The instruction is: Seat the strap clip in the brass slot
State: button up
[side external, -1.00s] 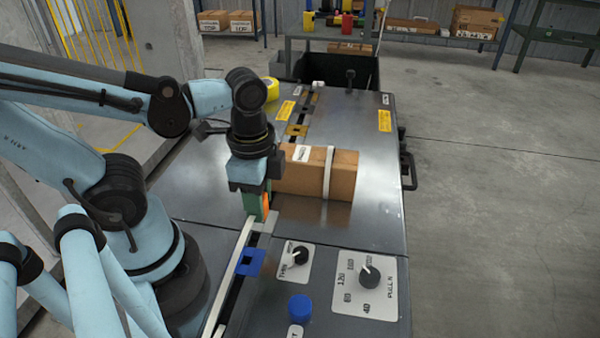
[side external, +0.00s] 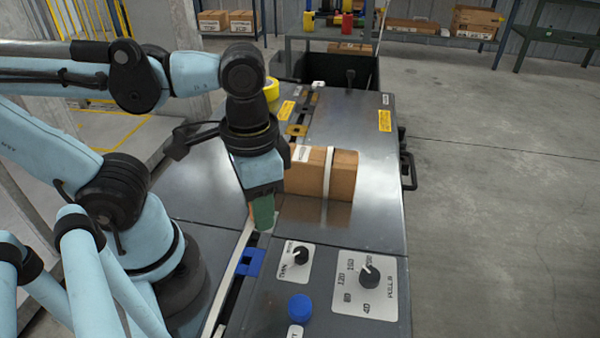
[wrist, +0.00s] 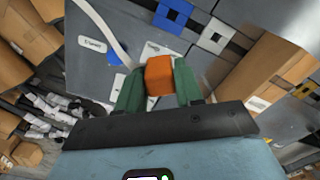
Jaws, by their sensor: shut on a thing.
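The strap clip is an orange block (wrist: 159,75), pinched between the two green fingers of my gripper (wrist: 158,84) in the wrist view. In the side view my gripper (side external: 263,212) points down over the machine's near half, just in front of the taped carton, with only an orange sliver showing. A white strap (side external: 232,273) runs from near the fingers toward the front edge; it also curves away in the wrist view (wrist: 104,28). The brass slot (side external: 291,130) is a yellowish square frame on the rail behind my gripper, apart from the clip.
A brown carton (side external: 341,176) with a white band stands right of my gripper. A blue slot (side external: 257,258) lies in front, near two dials and a blue button (side external: 300,307). A yellow tape roll (side external: 271,89) stands at the back. The tabletop right of the carton is clear.

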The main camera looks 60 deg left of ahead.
jog(key=n, duration=0.3)
jog(key=r+n, duration=0.1)
jog(key=n, duration=0.1)
jog(key=shift+a+n, duration=0.15)
jog(key=shift+n, duration=0.25)
jog(key=n, duration=0.4)
jog(key=shift+w+r+n, duration=0.1)
jog(key=shift+r+n, duration=0.25)
jog(key=shift+n, duration=0.05)
jog(key=shift+a, duration=0.1)
jog(key=shift+w+a+n, duration=0.25)
jog(key=shift+a+n, duration=0.05)
jog(key=w+a, duration=0.9)
jog(key=a, duration=0.3)
jog(key=w+a, duration=0.9)
jog(key=a, duration=0.2)
jog(key=w+a+f, duration=0.8)
jog(key=w+a, duration=0.2)
jog(key=a, duration=0.1)
jog(key=shift+w, duration=0.35)
